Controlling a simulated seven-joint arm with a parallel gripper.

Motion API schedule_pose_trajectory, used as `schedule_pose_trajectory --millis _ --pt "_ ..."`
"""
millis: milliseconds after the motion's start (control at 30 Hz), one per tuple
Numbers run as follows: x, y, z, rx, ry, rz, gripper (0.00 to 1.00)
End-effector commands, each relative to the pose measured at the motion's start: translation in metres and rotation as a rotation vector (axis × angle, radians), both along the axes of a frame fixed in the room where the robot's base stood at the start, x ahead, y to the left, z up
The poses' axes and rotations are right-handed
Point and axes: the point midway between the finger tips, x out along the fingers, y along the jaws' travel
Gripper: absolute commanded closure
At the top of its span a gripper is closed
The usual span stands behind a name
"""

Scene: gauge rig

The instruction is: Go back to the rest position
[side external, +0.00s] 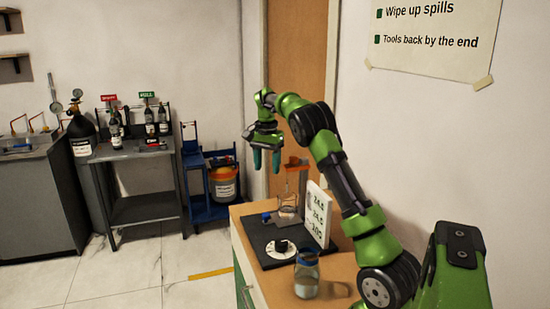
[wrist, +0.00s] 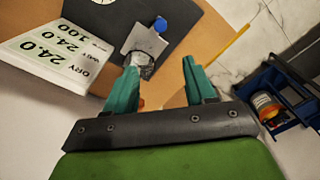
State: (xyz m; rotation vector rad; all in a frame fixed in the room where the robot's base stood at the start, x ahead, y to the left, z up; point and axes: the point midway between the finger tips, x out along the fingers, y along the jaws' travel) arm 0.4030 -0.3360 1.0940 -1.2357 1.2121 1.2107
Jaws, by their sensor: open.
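My gripper (side external: 265,160) hangs fingers-down above the far end of the work bench, at the end of my green arm. Its two teal fingers are apart, with nothing between them; they also show spread in the wrist view (wrist: 164,82). Below it stands the gauge rig on a dark base plate (side external: 262,238). The rig has a glass vessel on a stand (side external: 289,198), a blue knob (side external: 266,218), a black knob on a white dial (side external: 282,246) and a white display card (side external: 317,215) with numbers. The fingers are clear of the rig.
A jar with a blue lid (side external: 306,275) stands on the near part of the wooden bench top. A blue cart (side external: 212,190) with an orange-lidded container stands beyond the bench. A grey side table (side external: 133,152) with bottles is at the left. The air around my gripper is free.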

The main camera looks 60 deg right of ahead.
Motion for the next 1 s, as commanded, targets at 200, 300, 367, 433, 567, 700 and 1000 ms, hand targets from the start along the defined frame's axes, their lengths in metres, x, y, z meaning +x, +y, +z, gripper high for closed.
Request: schedule_pose_trajectory --millis 200,300,367,433,567,700,1000 --pt "-0.013 0.020 -0.018 0.000 -0.033 0.140 0.45" --pt "-0.018 0.062 -0.007 0.000 -0.104 0.266 0.45" --pt "-0.021 0.089 0.001 -0.004 -0.150 0.343 0.45" --pt "-0.027 0.123 0.009 -0.010 -0.201 0.432 0.45" --pt "-0.044 0.185 0.022 -0.032 -0.292 0.595 0.45" --pt "-0.072 0.247 0.030 -0.068 -0.384 0.766 0.45" --pt "-0.145 0.342 0.028 -0.165 -0.551 1.068 0.45"
